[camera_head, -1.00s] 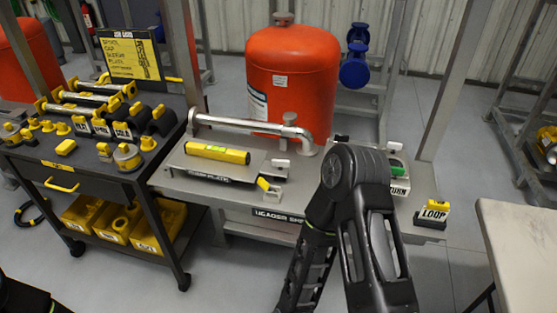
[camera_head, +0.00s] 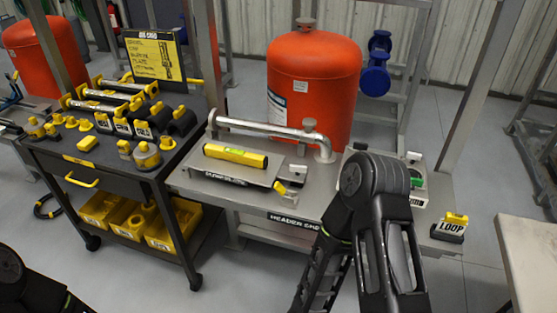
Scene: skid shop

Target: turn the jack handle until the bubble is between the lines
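A yellow spirit level (camera_head: 222,153) lies on a grey plate (camera_head: 205,178) on the skid bench, with a small green vial near its middle. The bubble and its lines are too small to make out. A small lever with a yellow end (camera_head: 280,188) sticks out at the plate's front right corner; it may be the jack handle, but I cannot tell for sure. My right arm rises from the bottom edge in front of the bench, and its gripper is not in view. Only a link of my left arm shows at the lower left; its gripper is not in view.
A silver pipe (camera_head: 262,130) runs behind the level, with a red tank (camera_head: 314,85) behind it. A black tool cart (camera_head: 115,187) stands at the left. A block marked LOOP (camera_head: 450,229) sits at the bench's right end. A pale table (camera_head: 535,255) is at lower right.

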